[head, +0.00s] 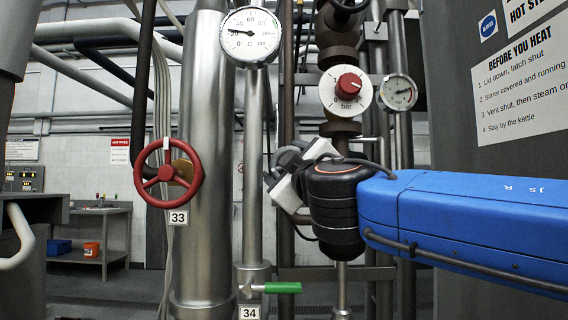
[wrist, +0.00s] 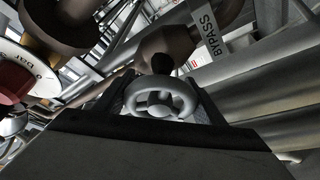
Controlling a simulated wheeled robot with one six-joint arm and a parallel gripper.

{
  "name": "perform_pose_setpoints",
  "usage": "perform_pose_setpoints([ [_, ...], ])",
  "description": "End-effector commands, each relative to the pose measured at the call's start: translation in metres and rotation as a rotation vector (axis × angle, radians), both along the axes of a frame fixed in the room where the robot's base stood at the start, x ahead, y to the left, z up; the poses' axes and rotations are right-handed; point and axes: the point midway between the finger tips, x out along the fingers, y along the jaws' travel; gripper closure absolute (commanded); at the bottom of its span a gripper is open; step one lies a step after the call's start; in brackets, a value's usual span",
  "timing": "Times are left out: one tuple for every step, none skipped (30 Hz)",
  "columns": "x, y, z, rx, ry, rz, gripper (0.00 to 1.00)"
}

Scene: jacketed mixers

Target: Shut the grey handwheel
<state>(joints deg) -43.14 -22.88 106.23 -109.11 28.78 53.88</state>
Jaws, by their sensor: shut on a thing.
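The grey handwheel (wrist: 162,99) shows in the middle of the wrist view, with a round rim, spokes and a hub. Behind it is a brown valve body on a pipe. My gripper (wrist: 160,104) has one finger at each side of the wheel and is shut on its rim. In the head view my gripper (head: 283,172) is at the pipes right of the tall steel column. There the wheel is hard to make out, being small and largely covered by my gripper.
A red handwheel (head: 168,173) marked 33 is at left. A green lever (head: 276,288) is low, by label 34. A red knob (head: 349,86) on a white bar dial is above my arm. A BYPASS sign (wrist: 222,37) hangs near the grey wheel. Pipes crowd closely around.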

Motion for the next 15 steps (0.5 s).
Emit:
perform_pose_setpoints([
  [0.0007,0.0004,-0.0020,-0.001,0.003,0.000,0.59],
  [0.0007,0.0004,-0.0020,-0.002,0.002,0.000,0.59],
  [0.0007,0.0004,-0.0020,-0.002,0.002,0.000,0.59],
  [0.0007,0.0004,-0.0020,-0.002,0.002,0.000,0.29],
  [0.0007,0.0003,-0.0019,-0.002,0.002,0.000,0.29],
  [0.0006,0.0004,-0.0017,-0.002,0.002,0.000,0.29],
  [0.0005,0.0003,-0.0015,-0.002,0.002,0.000,0.29],
  [0.0005,0.0003,-0.0013,-0.002,0.002,0.000,0.29],
  [0.0004,0.0002,-0.0011,-0.001,0.001,0.000,0.29],
  [0.0004,0.0002,-0.0011,-0.001,0.001,0.000,0.29],
  [0.0003,0.0002,-0.0010,-0.001,0.001,0.000,0.29],
  [0.0002,0.0002,-0.0009,-0.001,0.001,0.000,0.29],
  [-0.0001,0.0001,-0.0008,-0.001,0.001,0.000,0.29],
  [-0.0007,0.0000,-0.0009,-0.001,0.000,0.000,0.29],
  [-0.0023,-0.0004,-0.0011,-0.001,0.000,0.000,0.29],
])
